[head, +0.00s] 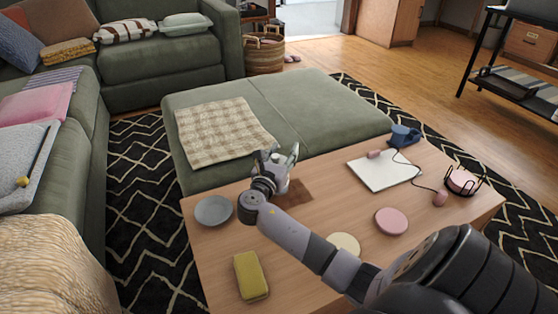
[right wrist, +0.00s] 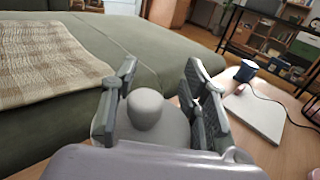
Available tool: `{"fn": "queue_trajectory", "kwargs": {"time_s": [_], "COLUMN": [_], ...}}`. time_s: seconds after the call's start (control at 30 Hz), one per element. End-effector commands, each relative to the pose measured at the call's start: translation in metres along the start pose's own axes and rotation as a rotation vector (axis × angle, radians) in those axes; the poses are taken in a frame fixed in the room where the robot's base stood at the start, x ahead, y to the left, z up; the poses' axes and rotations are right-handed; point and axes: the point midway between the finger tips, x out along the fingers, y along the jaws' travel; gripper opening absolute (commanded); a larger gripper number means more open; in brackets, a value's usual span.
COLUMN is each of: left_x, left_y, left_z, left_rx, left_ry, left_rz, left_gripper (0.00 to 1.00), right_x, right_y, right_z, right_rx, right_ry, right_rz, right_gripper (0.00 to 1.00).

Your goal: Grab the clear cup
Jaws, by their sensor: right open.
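My right gripper (head: 278,155) is over the far edge of the wooden table, with its fingers spread. In the right wrist view the two open fingers (right wrist: 165,95) stand on either side of a grey rounded thing with a knob-like top (right wrist: 147,108). A pale thing (head: 281,174) shows just below the fingers in the head view, partly hidden by the gripper. I cannot tell whether it is the clear cup; no cup is plainly clear in either view. A blue mug (head: 403,136) stands at the table's far right. My left gripper is not in view.
The table (head: 215,255) holds a grey plate (head: 213,210), a yellow sponge (head: 251,275), a white pad (head: 383,171), a pink disc (head: 391,221), a cream disc (head: 344,244) and a wire holder (head: 463,181). A green ottoman (head: 315,110) stands close behind.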

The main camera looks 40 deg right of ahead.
Motion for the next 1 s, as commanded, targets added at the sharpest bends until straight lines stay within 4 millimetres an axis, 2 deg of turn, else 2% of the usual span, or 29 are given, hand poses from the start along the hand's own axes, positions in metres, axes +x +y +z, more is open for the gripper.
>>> {"fn": "queue_trajectory", "kwargs": {"time_s": [0.07,0.57,1.0], "left_x": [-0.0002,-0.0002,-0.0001], "left_y": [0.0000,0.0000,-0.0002], "left_z": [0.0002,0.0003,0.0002], "left_rx": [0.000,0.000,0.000], "left_ry": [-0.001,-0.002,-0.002], "left_rz": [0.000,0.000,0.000], "left_gripper": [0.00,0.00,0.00], "right_x": [-0.0004,-0.0003,-0.0001], "right_y": [0.0004,0.0004,0.0003], "right_z": [-0.0008,-0.0001,0.0003], "right_rx": [0.000,0.001,0.001], "right_ry": [0.002,0.000,0.000], "right_rz": [0.001,0.001,0.001], "right_gripper": [0.33,0.00,0.00]}}
